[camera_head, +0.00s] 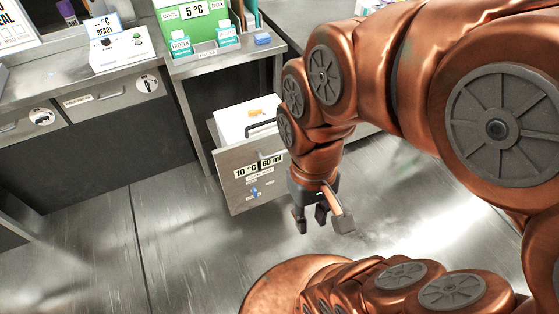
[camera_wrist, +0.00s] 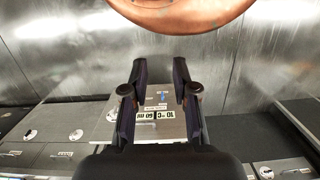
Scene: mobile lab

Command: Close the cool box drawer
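The cool box drawer (camera_head: 238,190) is pulled out under the counter in the head view. Its grey front carries a "10 °C 60 ml" label and a handle (camera_head: 264,160). A white insert with a small orange item (camera_head: 254,113) shows inside. The green cool box (camera_head: 190,22), marked 5 °C, is on the counter above. My gripper (camera_head: 322,220) is in front of the drawer's right side, pointing down, open and empty. In the wrist view, the drawer front (camera_wrist: 163,127) shows between and beyond the spread fingers (camera_wrist: 160,78); contact cannot be told.
A counter (camera_head: 40,75) with closed drawers runs along the left and carries a white "READY" device (camera_head: 122,48). Teal-labelled holders and a blue block (camera_head: 263,39) are on the counter above the drawer. The metal floor (camera_head: 90,250) at left is clear.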

